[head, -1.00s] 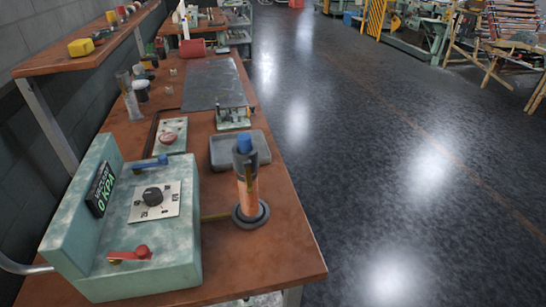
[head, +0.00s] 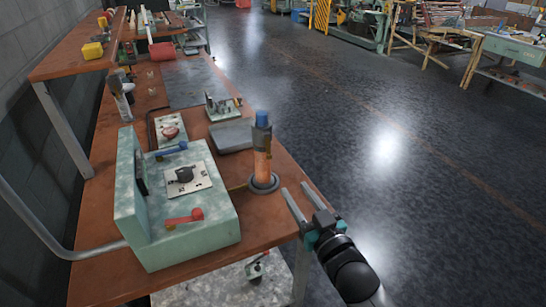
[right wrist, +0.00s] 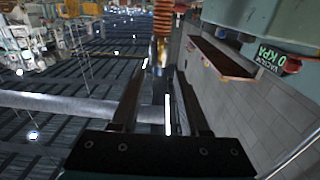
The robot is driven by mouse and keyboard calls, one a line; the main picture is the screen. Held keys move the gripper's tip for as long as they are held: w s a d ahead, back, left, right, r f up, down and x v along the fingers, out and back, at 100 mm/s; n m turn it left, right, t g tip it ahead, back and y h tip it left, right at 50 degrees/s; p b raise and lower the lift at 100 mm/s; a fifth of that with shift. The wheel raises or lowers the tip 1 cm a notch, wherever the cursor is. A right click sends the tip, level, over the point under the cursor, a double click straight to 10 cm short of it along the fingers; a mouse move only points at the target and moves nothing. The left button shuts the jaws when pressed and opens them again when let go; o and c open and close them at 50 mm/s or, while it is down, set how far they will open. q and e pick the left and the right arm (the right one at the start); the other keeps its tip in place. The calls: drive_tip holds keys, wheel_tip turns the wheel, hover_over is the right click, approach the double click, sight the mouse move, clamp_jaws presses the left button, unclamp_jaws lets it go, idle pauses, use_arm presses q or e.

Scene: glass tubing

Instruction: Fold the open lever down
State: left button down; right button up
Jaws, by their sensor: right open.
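A green pressure box (head: 195,236) stands at the near left of the bench. It carries a red lever (head: 184,219) at its near end and a blue lever (head: 170,149) at its far end. Both look to lie nearly flat along the top; I cannot tell which one is open. A black knob (head: 184,174) on a pale plate sits between them. My right gripper (head: 295,188) is open and empty, off the bench's right edge and right of the box. In the right wrist view its fingers (right wrist: 160,75) are apart with nothing between them. My left gripper is not in view.
A copper tube with a blue cap (head: 262,160) stands upright in a dark ring between the box and my right gripper. A grey tray (head: 232,136) and a red-button panel (head: 170,128) lie beyond. The floor right of the bench (head: 400,200) is clear.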

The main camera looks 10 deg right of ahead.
sight(269, 152)
drive_tip(key=b+x, duration=0.2)
drive_tip(key=x, duration=1.2)
drive_tip(key=shift+a+f, duration=0.1)
drive_tip(key=shift+a, duration=0.05)
drive_tip(key=shift+c, duration=0.2)
clamp_jaws()
